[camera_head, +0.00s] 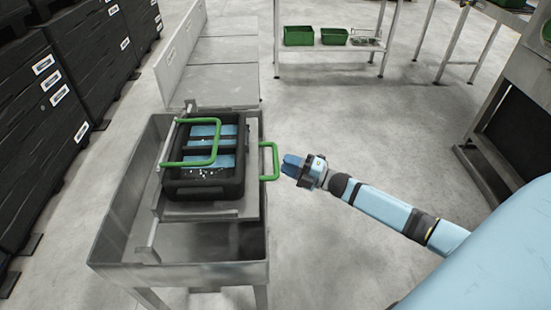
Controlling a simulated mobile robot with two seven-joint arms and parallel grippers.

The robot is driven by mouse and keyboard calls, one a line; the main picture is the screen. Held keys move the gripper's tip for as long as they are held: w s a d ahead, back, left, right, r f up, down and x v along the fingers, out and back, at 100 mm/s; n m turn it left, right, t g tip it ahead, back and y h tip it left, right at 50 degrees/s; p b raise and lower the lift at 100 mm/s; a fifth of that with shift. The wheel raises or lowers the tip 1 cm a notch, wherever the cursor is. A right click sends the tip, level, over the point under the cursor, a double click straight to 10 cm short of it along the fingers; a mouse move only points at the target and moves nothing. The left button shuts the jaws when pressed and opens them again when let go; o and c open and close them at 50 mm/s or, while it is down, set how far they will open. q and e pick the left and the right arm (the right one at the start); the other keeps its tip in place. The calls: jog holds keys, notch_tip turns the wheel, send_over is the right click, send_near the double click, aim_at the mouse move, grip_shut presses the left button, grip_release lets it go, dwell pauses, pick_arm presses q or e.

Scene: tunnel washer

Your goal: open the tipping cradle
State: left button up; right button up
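The tipping cradle (238,209) is a grey plate frame set over a grey metal trough (112,230). A black crate (205,182) with blue and white pieces inside sits in it. One green bar handle (203,163) arches over the crate. A second green handle (275,161) sticks out from the cradle's right side. My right gripper (291,165) is just right of this side handle, pointing at it. A small gap seems to lie between them; whether they touch is hard to tell. Its fingers are too small to judge their opening. My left gripper is not in view.
Stacked black crates (40,105) line the left side. Grey panels (222,80) extend behind the trough. A rack at the back holds green bins (299,36). A grey-framed machine (510,110) stands at the right. The floor (350,110) around my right arm is clear.

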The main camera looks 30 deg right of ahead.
aim_at(276, 158)
jog(key=shift+x, duration=2.2)
jog(key=shift+c, duration=0.4)
grip_shut()
